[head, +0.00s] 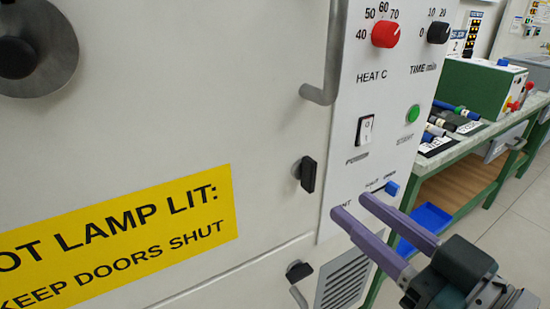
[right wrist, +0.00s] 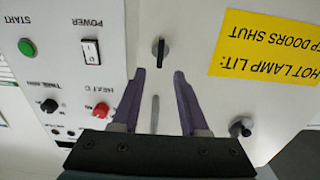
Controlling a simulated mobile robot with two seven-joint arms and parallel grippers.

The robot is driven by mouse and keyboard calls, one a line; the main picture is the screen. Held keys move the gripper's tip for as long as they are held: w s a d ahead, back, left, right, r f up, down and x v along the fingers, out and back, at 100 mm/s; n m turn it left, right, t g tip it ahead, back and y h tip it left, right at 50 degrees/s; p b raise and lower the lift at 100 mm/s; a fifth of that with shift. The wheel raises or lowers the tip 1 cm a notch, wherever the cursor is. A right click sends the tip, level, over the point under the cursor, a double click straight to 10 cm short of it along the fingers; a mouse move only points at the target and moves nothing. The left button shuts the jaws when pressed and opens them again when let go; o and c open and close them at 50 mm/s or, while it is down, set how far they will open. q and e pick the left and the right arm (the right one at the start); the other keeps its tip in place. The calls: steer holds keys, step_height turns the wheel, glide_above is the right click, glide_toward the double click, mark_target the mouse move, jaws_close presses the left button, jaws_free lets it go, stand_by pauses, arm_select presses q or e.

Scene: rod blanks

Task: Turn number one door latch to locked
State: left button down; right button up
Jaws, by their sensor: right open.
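A small black door latch (head: 307,174) sits on the cream door near its right edge, its bar roughly upright. It also shows in the right wrist view (right wrist: 160,51), just beyond my fingertips and between their lines. A second, lower black latch (head: 299,270) sits below the door seam. No door number or locked mark is readable. My right gripper (head: 350,205) is open and empty, its purple fingers apart from the upper latch, to its lower right in the head view. The right wrist view shows the open fingers (right wrist: 160,73) too. My left gripper is not in view.
A grey bar handle (head: 325,75) stands out above the upper latch. The control panel (head: 372,85) with red and black knobs, rocker switch and green button is close to the right. A round dark knob on a disc (head: 25,55) is upper left. A green-framed bench (head: 480,150) stands right.

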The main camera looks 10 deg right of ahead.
mark_target(314, 176)
steer(key=b+x, duration=0.1)
steer(key=x, duration=0.7)
steer(key=shift+c, duration=0.4)
jaws_close()
